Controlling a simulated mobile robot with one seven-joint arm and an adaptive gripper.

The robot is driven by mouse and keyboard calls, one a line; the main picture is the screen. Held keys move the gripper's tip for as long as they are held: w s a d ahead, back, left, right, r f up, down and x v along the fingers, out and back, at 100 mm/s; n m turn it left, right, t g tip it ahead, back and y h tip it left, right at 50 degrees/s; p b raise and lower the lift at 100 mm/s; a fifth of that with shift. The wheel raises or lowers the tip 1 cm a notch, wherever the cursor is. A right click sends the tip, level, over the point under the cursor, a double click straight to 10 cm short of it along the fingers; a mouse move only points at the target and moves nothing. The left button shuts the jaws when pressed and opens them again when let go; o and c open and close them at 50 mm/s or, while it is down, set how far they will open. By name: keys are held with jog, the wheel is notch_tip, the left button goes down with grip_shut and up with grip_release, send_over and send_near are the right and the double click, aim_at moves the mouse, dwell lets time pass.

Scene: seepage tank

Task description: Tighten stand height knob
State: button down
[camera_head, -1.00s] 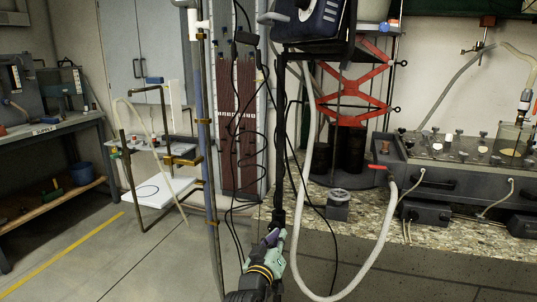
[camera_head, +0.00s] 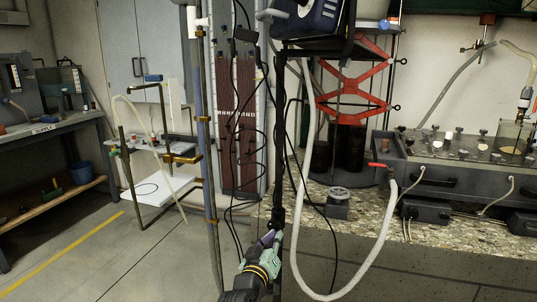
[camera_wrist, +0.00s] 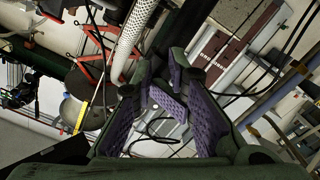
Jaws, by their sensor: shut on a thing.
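The stand is a thin black upright pole (camera_head: 281,150) in the middle of the head view. It carries a dark boxy device (camera_head: 318,20) at its top. My gripper (camera_head: 272,238) is at the lower part of the pole, reaching up from below. Its purple finger pads show in the wrist view (camera_wrist: 172,82) and are closed in around something small at the pole. I take it to be the stand height knob, but the fingers hide it in both views, so its shape and tightness cannot be seen.
A white hose (camera_head: 385,235) loops down close to the right of my gripper. Black cables hang beside the pole. The stone-topped bench (camera_head: 450,225) with a grey tank (camera_head: 450,165) stands at right. A brown-tubed panel (camera_head: 238,120) is behind. Floor at left is open.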

jog(key=shift+a+r, duration=0.5)
jog(key=shift+a, duration=0.05)
jog(key=f+v, duration=0.1)
jog(key=v, duration=0.5)
jog(key=shift+d+b, duration=0.3)
jog(key=shift+d, duration=0.05)
jog(key=shift+f, duration=0.1)
jog(key=w+m, duration=0.1)
jog(key=m, duration=0.1)
jog(key=w+d+m+p, duration=0.1)
jog(key=w+m, duration=0.1)
jog(key=w+d+m+p, duration=0.1)
jog(key=w+m, duration=0.1)
jog(key=shift+w+d, duration=0.15)
jog(key=shift+d, duration=0.1)
